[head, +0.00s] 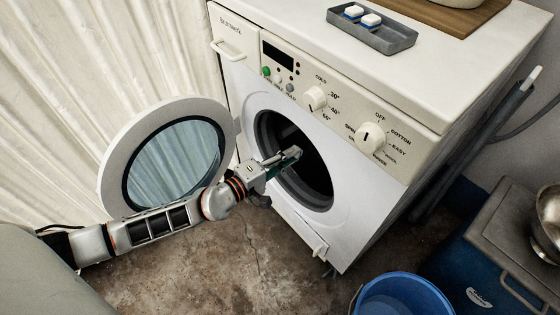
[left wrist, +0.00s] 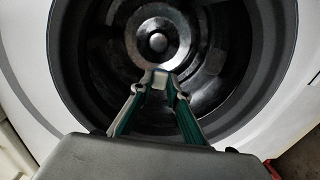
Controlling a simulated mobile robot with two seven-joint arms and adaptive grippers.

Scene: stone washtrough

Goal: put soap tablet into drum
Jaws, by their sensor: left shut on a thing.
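My left gripper (head: 290,156) is at the open drum mouth of the washing machine (head: 345,225), its fingers reaching into the opening. In the left wrist view the fingertips (left wrist: 158,84) are shut on a small whitish soap tablet (left wrist: 159,79). The dark drum (left wrist: 215,75) with its round metal hub lies beyond it. In the head view the held tablet is too small to make out. The round door (head: 112,165) stands open on the left. My right gripper is not in view.
A blue bucket (head: 400,290) stands on the floor at the front. A cream curtain (head: 60,90) hangs behind the door.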

